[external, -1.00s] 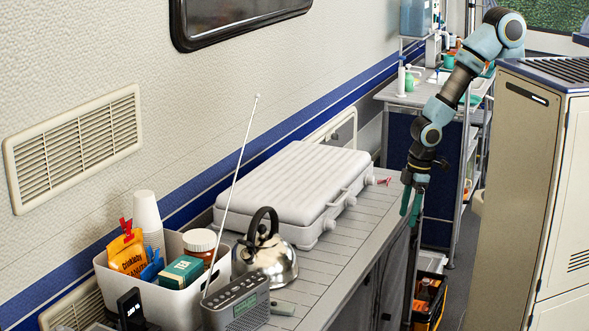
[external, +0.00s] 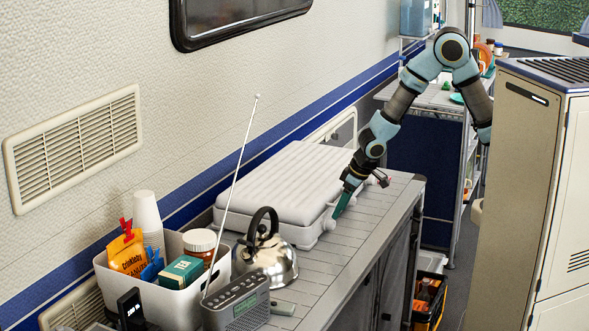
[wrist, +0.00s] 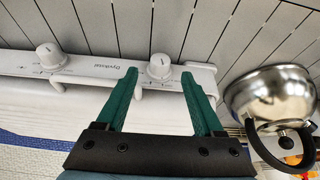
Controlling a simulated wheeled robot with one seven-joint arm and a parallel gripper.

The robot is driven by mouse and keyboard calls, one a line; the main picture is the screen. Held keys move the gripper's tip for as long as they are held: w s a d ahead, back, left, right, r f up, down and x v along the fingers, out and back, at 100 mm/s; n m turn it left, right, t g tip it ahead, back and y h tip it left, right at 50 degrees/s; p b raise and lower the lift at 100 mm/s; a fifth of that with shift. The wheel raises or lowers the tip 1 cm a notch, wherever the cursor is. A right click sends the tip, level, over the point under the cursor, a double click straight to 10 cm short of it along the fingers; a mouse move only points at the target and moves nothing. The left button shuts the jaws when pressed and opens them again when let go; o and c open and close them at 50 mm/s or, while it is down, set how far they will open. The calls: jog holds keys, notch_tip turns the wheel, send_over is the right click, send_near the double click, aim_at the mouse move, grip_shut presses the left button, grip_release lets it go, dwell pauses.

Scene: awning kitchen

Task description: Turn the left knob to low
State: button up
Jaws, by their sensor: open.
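The stove is a white, ribbed, case-like unit (external: 293,178) on the slatted counter. Its front strip carries two white round knobs. In the wrist view, one knob (wrist: 160,66) on the kettle side lies between the tips of my gripper's green fingers (wrist: 160,75). The other knob (wrist: 47,55) is at the far left of that view. My gripper (external: 338,212) is open at the stove's front, pointing down and left. I cannot tell whether either finger touches the knob. The knob's setting marks are too small to read.
A shiny kettle (external: 265,255) with a black handle stands close to the stove, at the right in the wrist view (wrist: 268,95). A radio (external: 238,305) with a tall antenna and a white bin (external: 160,300) stand nearer the camera. The counter in front of the stove (external: 350,245) is clear.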

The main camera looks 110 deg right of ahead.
aim_at(330, 225)
jog(key=shift+x, duration=2.75)
grip_shut()
